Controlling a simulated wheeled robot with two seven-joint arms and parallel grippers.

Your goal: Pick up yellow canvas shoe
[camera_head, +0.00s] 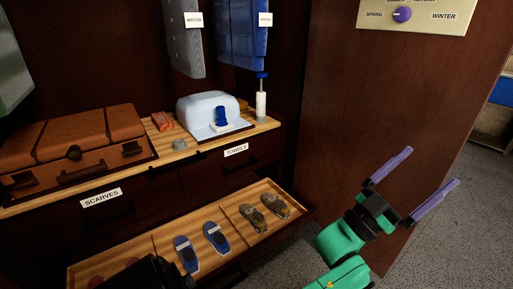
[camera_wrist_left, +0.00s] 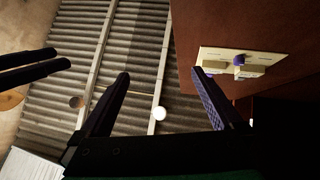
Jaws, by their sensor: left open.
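A pair of dull yellow-brown shoes lies in the right compartment of the open wooden drawer (camera_head: 152,243) in the head view. One yellow shoe (camera_head: 252,217) is on the left and the other yellow shoe (camera_head: 275,206) is on the right. My left gripper (camera_head: 426,172), with purple finger pads, is open and empty. In the head view it is well right of the drawer, apart from the shoes. Its spread fingers also show in the left wrist view (camera_wrist_left: 160,95), where no shoe is seen.
Blue shoes (camera_head: 202,246) lie in the middle compartment, reddish ones at left, partly hidden by a black shape. A brown suitcase (camera_head: 75,140) and a pale blue box (camera_head: 208,108) stand on the counter. A dark wooden panel with a season dial (camera_head: 402,14) rises behind my left gripper.

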